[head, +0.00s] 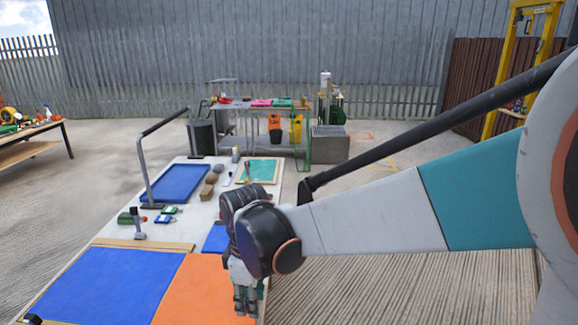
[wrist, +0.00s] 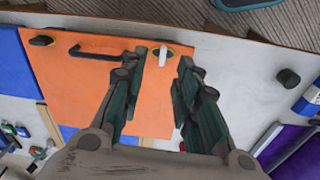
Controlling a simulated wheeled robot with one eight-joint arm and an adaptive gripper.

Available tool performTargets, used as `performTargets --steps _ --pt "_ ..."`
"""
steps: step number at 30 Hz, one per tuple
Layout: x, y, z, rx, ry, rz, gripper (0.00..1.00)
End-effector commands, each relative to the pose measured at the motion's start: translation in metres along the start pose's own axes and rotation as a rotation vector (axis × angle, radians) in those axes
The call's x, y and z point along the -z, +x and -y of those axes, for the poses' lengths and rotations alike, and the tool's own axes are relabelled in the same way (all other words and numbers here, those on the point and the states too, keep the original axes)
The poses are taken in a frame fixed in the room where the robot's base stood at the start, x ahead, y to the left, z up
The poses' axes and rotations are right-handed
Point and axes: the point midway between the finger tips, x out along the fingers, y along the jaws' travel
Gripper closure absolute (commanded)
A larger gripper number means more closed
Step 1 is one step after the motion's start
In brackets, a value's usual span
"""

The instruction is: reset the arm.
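My arm reaches in from the right in the head view, and my gripper (head: 244,302) hangs from its end, pointing down over the right edge of the long table's near part. In the wrist view, the two dark green fingers of my gripper (wrist: 163,66) are apart with a clear gap. Nothing is held between them. An orange panel (wrist: 75,85) lies beyond the fingers, and it also shows in the head view (head: 195,290). A small white oval piece (wrist: 163,55) and a black hooked handle (wrist: 95,53) sit on this panel.
The long pale table (head: 120,222) carries a near blue panel (head: 100,285), a far blue panel (head: 178,183), a green panel (head: 258,171) and small tools. A grey workbench (head: 260,147) stands behind. Slatted flooring (head: 400,290) lies right of the table, below my arm.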

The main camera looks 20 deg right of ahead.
Motion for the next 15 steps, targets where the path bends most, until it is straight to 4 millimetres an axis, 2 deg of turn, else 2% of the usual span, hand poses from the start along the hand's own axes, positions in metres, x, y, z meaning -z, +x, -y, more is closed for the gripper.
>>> performTargets --steps 1,6,15 --pt "-0.013 -0.010 0.005 -0.020 0.053 -0.017 0.71" --pt "-0.046 -0.037 0.009 -0.096 0.262 -0.091 0.71" --pt "-0.102 -0.070 0.025 -0.211 0.626 -0.244 0.71"
